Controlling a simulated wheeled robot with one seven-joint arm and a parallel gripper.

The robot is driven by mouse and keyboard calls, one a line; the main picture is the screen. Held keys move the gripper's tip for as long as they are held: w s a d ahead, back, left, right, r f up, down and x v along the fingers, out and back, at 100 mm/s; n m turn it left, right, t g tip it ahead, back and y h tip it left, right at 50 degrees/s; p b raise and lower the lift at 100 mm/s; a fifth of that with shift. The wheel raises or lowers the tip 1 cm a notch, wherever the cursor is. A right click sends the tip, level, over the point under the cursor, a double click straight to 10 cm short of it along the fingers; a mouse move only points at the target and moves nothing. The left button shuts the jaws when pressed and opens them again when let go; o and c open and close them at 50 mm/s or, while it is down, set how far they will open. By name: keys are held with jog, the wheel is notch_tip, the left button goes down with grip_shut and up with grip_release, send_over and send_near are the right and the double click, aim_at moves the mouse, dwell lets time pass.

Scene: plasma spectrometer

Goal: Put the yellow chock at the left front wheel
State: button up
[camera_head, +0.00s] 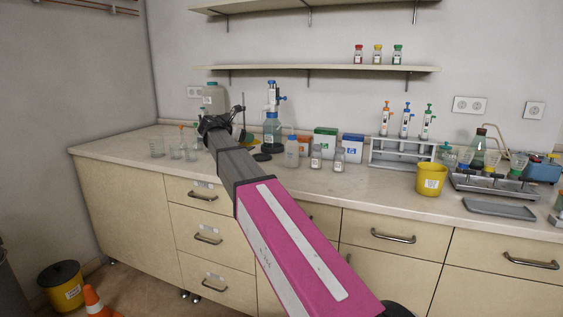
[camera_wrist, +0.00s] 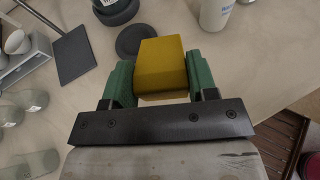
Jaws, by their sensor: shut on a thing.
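The yellow chock (camera_wrist: 160,62) is a block held between the green finger pads of my gripper (camera_wrist: 161,78) in the wrist view. My gripper is shut on it, above the pale worktop. Small dark castors (camera_head: 190,296) show at the foot of the drawer unit. I cannot tell whether one is the left front wheel.
The bench (camera_head: 115,151) carries glass beakers (camera_head: 157,147), bottles (camera_head: 292,151) and a pipette rack (camera_head: 402,153). A dark stand base (camera_wrist: 75,55) and dark disc (camera_wrist: 134,40) lie near the chock in the wrist view. A yellow bin (camera_head: 62,287) and orange cone (camera_head: 97,302) stand on the floor at left.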

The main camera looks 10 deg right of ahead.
send_over(271, 166)
notch_tip(271, 166, down, 7)
jog(key=shift+s+a+r, duration=0.1)
jog(key=shift+f, duration=2.05)
jog(key=shift+f, duration=0.1)
jog(key=o, duration=1)
jog(key=shift+c, duration=0.2)
jog(key=shift+s+a+r, duration=0.15)
jog(key=shift+r, duration=0.05)
jog(key=v, duration=1)
jog(key=shift+s+a+r, duration=0.15)
jog(key=shift+a+r, duration=0.05)
jog(key=shift+a, duration=0.1)
jog(key=shift+o, duration=0.5)
jog(key=shift+s+a+r, duration=0.15)
jog(key=shift+a, duration=0.05)
